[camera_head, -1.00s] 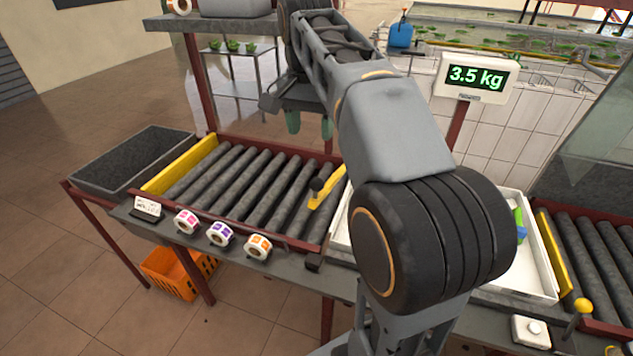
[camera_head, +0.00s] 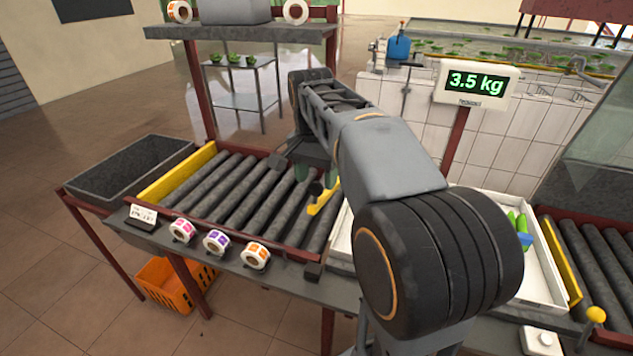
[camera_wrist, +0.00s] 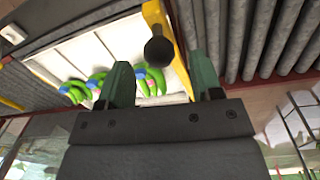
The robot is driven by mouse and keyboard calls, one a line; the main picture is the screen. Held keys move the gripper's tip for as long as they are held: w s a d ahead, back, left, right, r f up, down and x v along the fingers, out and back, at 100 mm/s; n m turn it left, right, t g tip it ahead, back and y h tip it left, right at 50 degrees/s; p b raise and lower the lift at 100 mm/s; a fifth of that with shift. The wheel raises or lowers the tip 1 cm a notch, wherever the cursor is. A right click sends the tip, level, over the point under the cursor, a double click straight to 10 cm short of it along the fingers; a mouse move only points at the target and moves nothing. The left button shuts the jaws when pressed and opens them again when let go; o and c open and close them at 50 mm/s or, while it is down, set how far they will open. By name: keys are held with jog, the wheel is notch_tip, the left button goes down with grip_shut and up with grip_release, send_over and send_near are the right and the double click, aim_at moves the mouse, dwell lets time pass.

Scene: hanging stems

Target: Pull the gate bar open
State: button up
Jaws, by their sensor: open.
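The gate bar (camera_head: 325,197) is yellow with a black knob (camera_head: 316,188), at the right end of the left roller conveyor beside the white tray. In the wrist view the yellow bar (camera_wrist: 180,62) runs up and down, and its dark round knob (camera_wrist: 159,51) lies between the lines of my two green fingers. My gripper (camera_wrist: 162,75) is open with nothing between its fingers. In the head view my gripper (camera_head: 303,172) is just behind and left of the knob, partly hidden by my arm. I cannot tell whether it touches the knob.
The white tray (camera_head: 548,275) holds green stems (camera_head: 519,226) with a blue band. Rollers (camera_head: 235,190) fill the left conveyor. A yellow-knobbed lever (camera_head: 596,314) is at the right, label rolls (camera_head: 216,242) along the front. The scale display (camera_head: 474,83) reads 3.5 kg.

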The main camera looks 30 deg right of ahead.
jog(key=shift+f, duration=0.65)
grip_shut()
